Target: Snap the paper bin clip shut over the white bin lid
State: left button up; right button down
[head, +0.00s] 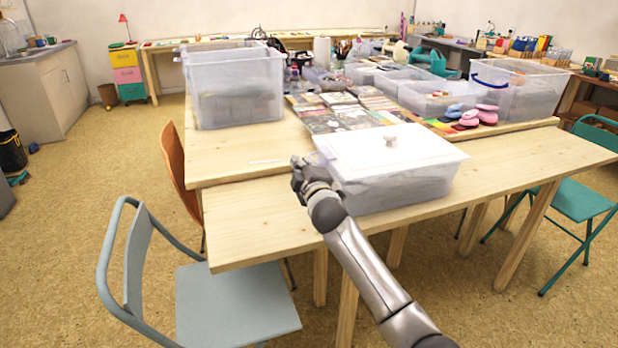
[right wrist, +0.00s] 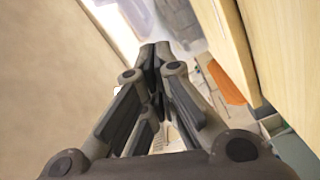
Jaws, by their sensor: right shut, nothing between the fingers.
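The paper bin (head: 395,188) is a translucent box on the front table, with papers faintly visible through its wall. Its white lid (head: 432,147) lies on top, with a small pale knob-like object on it. My right gripper (head: 305,172) is shut and empty at the bin's left end, close to the lid's left edge; I cannot tell whether it touches. The closed fingers also show in the right wrist view (right wrist: 156,62). I cannot make out the bin clip; the gripper and arm cover part of that end. My left gripper is not in view.
A tall clear bin (head: 235,92) and flat printed sheets (head: 345,117) stand behind on the back table. The front table (head: 240,222) is bare at left. An orange-brown chair (head: 177,170) is at left.

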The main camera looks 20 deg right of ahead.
jog(key=s, duration=0.7)
jog(key=shift+s+a, duration=0.15)
